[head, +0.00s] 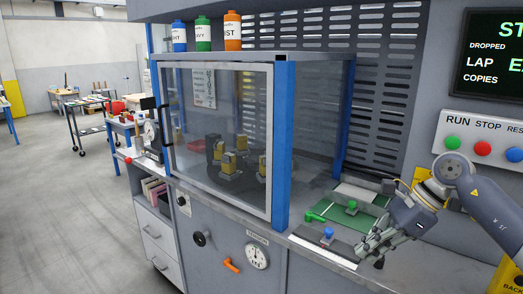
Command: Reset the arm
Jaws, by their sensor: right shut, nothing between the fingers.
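My right arm comes in from the right edge in the head view. Its gripper (366,255) is shut and empty, pointing down and to the left. It is over the front of the machine's worktop, close to the blue knob (328,233) and the green pad (350,212). Whether the fingertips touch the worktop I cannot tell. My left gripper is not in view.
A glass-fronted cabinet (285,130) with several yellow-and-dark blocks inside stands left of my gripper. Blue, green and orange bottles (232,30) stand on top. A button panel (482,148) is on the right wall. Open floor (60,210) lies at the left.

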